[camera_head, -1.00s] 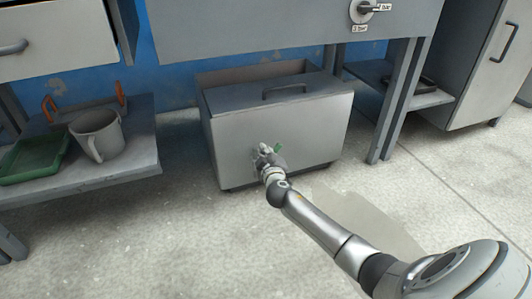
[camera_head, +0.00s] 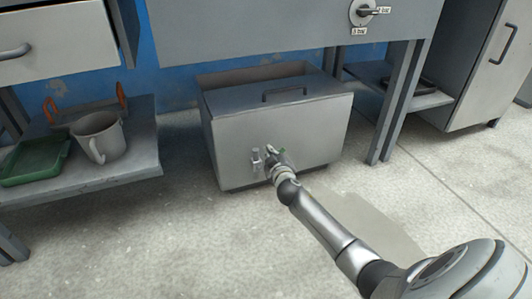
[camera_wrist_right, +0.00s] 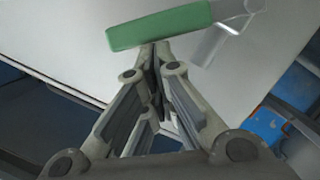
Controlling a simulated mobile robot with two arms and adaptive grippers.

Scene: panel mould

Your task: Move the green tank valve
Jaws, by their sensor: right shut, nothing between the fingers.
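The tank (camera_head: 235,150) is a grey box with a lidded top, standing on the floor under the bench. Its metal valve body (camera_head: 256,158) sticks out of the front face. Only a bit of the green valve handle (camera_head: 282,151) shows in the head view, behind my right gripper (camera_head: 270,151). In the wrist view the green handle (camera_wrist_right: 160,26) lies across the top, with a pale metal stem at its right end. My right gripper (camera_wrist_right: 155,48) is shut and empty, its fingertips at the handle's lower edge; I cannot tell whether they touch. My left gripper is not in view.
A low shelf at left (camera_head: 110,172) holds a grey mug (camera_head: 100,137) and a green tray (camera_head: 35,160). A bench with a rotary knob (camera_head: 364,11) overhangs the tank. A bench leg (camera_head: 388,120) stands right of it. The floor in front is clear.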

